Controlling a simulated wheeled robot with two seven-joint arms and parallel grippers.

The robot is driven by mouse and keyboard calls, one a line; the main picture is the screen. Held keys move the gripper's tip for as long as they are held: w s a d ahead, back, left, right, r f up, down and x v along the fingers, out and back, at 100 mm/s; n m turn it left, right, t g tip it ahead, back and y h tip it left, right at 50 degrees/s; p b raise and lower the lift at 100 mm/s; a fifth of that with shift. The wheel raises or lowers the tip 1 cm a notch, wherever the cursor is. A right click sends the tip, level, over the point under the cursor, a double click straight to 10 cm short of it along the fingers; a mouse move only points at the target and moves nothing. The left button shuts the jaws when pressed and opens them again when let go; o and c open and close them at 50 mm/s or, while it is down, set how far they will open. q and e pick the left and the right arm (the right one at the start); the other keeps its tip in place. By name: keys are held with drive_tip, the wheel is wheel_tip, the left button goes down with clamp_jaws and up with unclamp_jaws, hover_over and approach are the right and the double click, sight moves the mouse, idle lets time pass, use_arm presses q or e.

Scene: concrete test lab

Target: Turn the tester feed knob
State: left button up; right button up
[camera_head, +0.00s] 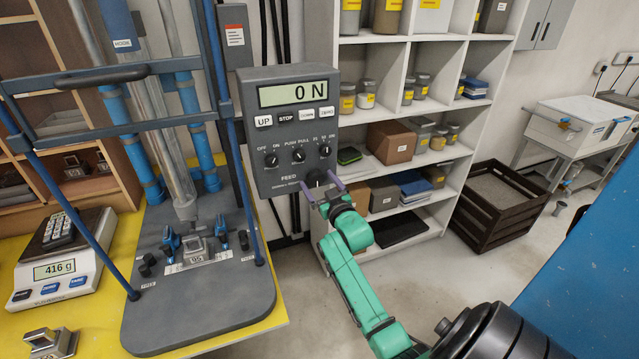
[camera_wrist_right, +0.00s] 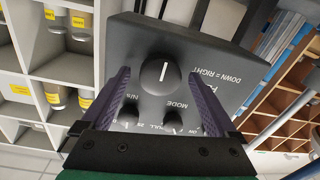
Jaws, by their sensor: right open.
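The tester's grey control box (camera_head: 290,95) has a display reading "0 N" and a row of buttons. The dark feed knob (camera_head: 315,178) sits at its lower right corner. In the right wrist view the round feed knob (camera_wrist_right: 160,76) shows a white line standing upright in that picture. My right gripper (camera_head: 322,188) is open, with one purple finger on each side of the knob. In the wrist view my right gripper's fingertips (camera_wrist_right: 162,72) flank it with gaps on both sides. Contact is not visible. My left gripper is not in view.
Two smaller knobs, N/s (camera_wrist_right: 128,114) and MODE (camera_wrist_right: 173,120), sit close to the fingers. The tester's blue guard frame (camera_head: 130,73) and grey base (camera_head: 205,300) stand left. A shelf (camera_head: 420,38) is behind, a brown crate (camera_head: 500,205) right. A blue surface (camera_head: 590,265) borders my arm.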

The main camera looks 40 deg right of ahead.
drive_tip(key=shift+s+a+f, duration=0.1)
drive_tip(key=shift+s+f, duration=0.05)
drive_tip(key=shift+s, duration=0.3)
drive_tip(key=b+v, duration=0.3)
drive_tip(key=v, duration=1)
drive_tip(key=shift+s+a, duration=0.15)
drive_tip(key=shift+s, duration=0.15)
drive_tip(key=s+a+f+g+y, duration=0.1)
drive_tip(key=s+a+f+g, duration=0.15)
drive_tip(key=f, duration=0.95)
drive_tip(key=s+a+f+n+g+y, duration=0.1)
drive_tip(key=a+f+g+y, duration=0.15)
drive_tip(key=f, duration=0.85)
drive_tip(key=s+a+f+g, duration=0.1)
drive_tip(key=a+f+g, duration=0.25)
drive_tip(key=f, duration=0.85)
drive_tip(key=s+a+f+n+g+y, duration=0.1)
drive_tip(key=s+a+f+g, duration=0.25)
drive_tip(key=s+f, duration=0.75)
drive_tip(key=s+a+f+n+g, duration=0.1)
drive_tip(key=s+f, duration=0.3)
drive_tip(key=s, duration=0.4)
drive_tip(key=s+a+f+g, duration=0.1)
drive_tip(key=s+f+g, duration=0.2)
drive_tip(key=s+f, duration=0.2)
drive_tip(key=s, duration=0.3)
drive_tip(key=shift+s+n+g+b, duration=0.3)
drive_tip(key=shift+s+n+b, duration=0.05)
drive_tip(key=shift+n, duration=0.05)
